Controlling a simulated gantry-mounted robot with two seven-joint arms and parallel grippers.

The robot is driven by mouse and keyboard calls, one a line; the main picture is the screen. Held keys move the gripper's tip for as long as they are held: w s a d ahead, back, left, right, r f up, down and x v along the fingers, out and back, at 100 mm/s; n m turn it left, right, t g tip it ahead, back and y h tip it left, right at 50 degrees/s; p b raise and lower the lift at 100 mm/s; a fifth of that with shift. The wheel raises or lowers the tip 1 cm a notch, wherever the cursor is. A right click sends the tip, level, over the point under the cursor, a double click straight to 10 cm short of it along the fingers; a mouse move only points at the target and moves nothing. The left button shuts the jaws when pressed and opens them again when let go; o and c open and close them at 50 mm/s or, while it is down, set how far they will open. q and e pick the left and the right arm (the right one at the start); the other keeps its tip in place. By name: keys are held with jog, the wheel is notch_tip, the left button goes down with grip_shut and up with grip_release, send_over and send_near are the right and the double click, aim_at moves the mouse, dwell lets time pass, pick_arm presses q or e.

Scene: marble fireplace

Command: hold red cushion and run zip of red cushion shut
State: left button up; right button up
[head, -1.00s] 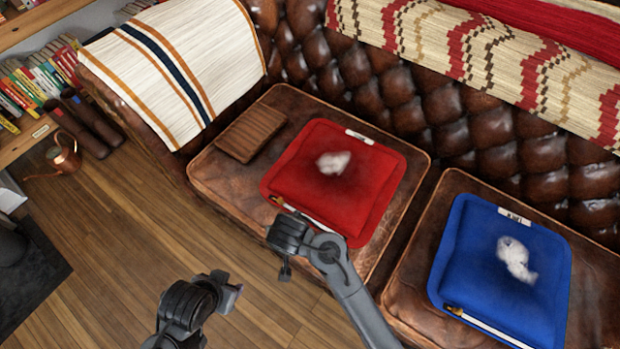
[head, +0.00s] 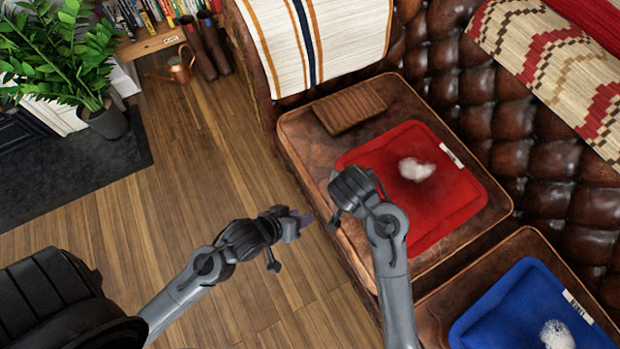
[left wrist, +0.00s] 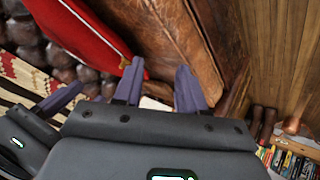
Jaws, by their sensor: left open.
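The red cushion (head: 440,205) lies on the brown leather seat, with a white tuft on its top. It also shows at the upper left of the left wrist view (left wrist: 72,35), with a pale line along its edge. My left gripper (head: 304,218) is open and empty, off the front of the seat and left of the cushion; its two purple fingers show apart in the left wrist view (left wrist: 158,88). My right gripper (head: 337,212) is at the cushion's front left corner. Its fingertips are unclear, and its arm hides much of the cushion's front edge and zip.
A blue cushion (head: 525,315) lies on the seat at lower right. A striped cloth (head: 330,40) covers the sofa arm. Wooden floor (head: 215,170) is open left of the seat.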

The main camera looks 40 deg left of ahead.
pick_arm(q)
jog(key=w+d+f+n+t+h, duration=0.1)
jog(key=w+f+n+t+h, duration=0.1)
jog(key=w+f+n+t, duration=0.15)
jog(key=n+t+h, duration=0.4)
jog(key=n, duration=0.1)
send_near(341, 164)
jog(key=x, duration=1)
jog(key=shift+f, duration=0.25)
grip_shut()
